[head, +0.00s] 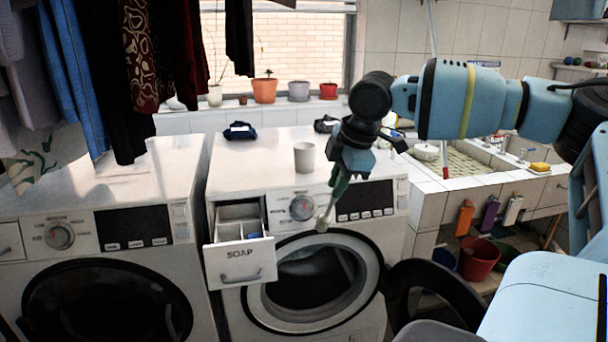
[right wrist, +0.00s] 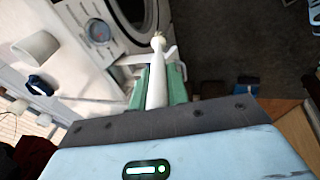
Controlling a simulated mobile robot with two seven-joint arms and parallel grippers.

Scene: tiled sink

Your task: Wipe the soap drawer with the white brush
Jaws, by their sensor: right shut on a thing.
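The soap drawer (head: 234,263), marked SOAP, is pulled out of the right washing machine, and its compartments show from above. My right gripper (head: 340,184) is shut on the white brush (head: 326,214), to the right of the drawer and in front of the machine's panel. The brush points down, its head apart from the drawer in the head view. In the right wrist view the white brush (right wrist: 157,75) sticks out between the green fingers of my right gripper (right wrist: 160,85). My left gripper is not in view.
A white cup (head: 304,158) stands on top of the right washing machine (head: 240,155), with a dark blue item (head: 240,131) behind it. The machine's round door (head: 325,285) is below the brush. A black ring-shaped thing (head: 436,290) stands at its right, near a red bucket (head: 479,258).

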